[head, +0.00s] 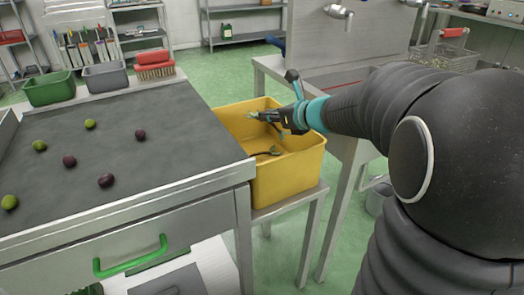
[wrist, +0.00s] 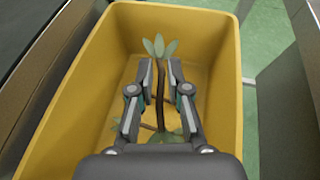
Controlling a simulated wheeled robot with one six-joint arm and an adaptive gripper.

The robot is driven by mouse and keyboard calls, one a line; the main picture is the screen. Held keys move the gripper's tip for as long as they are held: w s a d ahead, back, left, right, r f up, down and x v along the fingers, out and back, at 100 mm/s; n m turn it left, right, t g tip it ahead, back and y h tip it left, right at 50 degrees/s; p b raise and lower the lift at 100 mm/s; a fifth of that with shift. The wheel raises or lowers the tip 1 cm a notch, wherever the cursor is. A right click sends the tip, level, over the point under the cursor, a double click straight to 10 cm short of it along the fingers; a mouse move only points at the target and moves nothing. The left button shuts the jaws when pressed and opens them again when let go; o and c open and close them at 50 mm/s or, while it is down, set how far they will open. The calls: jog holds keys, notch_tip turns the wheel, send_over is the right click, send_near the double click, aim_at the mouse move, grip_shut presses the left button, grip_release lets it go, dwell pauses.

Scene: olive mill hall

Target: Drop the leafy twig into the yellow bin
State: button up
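The yellow bin (head: 290,172) stands right of the grey worktable, and its walls surround the wrist view (wrist: 222,75). My gripper (head: 268,118) is over the bin's opening, pointing into it. In the wrist view its two fingers (wrist: 160,82) are apart. The leafy twig (wrist: 160,76) shows between them, with a dark stem, pale green leaves at the far end and more leaves lower down. Gaps show on both sides of the stem. Pale leaves also show by the fingertips in the head view (head: 252,115). A dark shape, twig or shadow, shows low inside the bin.
The worktable (head: 100,165) holds several green and dark olives, a green tray (head: 50,90), a grey tray (head: 105,77) and a red brush (head: 154,65). A steel table (head: 345,150) stands close to the bin's right, with a wire basket (head: 445,57) further back.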

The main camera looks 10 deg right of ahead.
jog(key=shift+o, duration=0.9)
jog(key=v, duration=1.2)
jog(key=shift+s, duration=0.1)
